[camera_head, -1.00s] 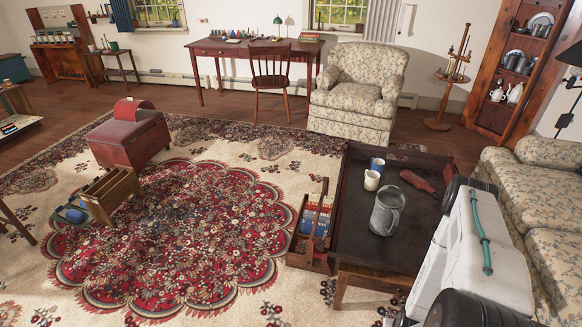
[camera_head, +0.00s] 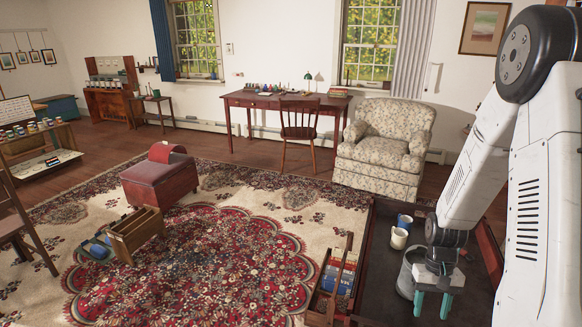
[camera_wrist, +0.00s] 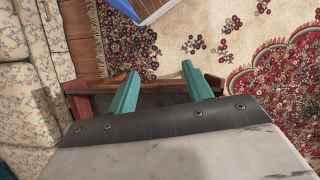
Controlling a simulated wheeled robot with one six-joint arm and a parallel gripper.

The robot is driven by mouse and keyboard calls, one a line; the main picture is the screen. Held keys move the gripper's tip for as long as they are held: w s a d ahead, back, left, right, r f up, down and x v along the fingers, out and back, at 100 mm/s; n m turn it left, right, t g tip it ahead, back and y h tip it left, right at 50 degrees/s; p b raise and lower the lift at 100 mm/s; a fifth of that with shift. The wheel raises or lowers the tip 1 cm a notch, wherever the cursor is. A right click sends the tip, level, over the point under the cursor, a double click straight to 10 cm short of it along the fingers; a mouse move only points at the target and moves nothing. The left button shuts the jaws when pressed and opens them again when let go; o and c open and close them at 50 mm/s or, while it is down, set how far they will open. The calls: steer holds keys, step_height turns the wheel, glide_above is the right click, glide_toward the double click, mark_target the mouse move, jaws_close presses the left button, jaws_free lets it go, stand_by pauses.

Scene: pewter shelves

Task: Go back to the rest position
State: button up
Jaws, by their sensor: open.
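My gripper (camera_head: 432,304) shows at the lower right of the head view, with two teal fingers pointing down above the dark coffee table (camera_head: 375,275). In the wrist view my gripper (camera_wrist: 158,88) has its two teal fingers spread apart with nothing between them. The grey metal pitcher (camera_head: 405,278) on the table is partly hidden behind my gripper. My white arm rises on the right and bends at a dark joint at the top.
A white mug (camera_head: 399,238) and a blue mug (camera_head: 405,221) stand on the table. A floral armchair (camera_head: 382,148) stands behind. The patterned rug (camera_head: 220,255) has open room.

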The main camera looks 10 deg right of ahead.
steer(key=s+a+r+n+t, duration=0.1)
steer(key=s+a+r, duration=0.3)
steer(key=r, duration=0.6)
steer(key=s+a+r+n+t, duration=0.2)
steer(key=s+a+r, duration=0.3)
steer(key=r, duration=0.5)
steer(key=s+a+r+n+t+h, duration=0.1)
steer(key=s+a+r, duration=0.3)
steer(key=a+r, duration=0.4)
step_height(320, 180, up, 3)
steer(key=shift+s+a+f+t, duration=0.1)
steer(key=shift+s+a+t, duration=0.05)
steer(key=shift+s+t, duration=0.25)
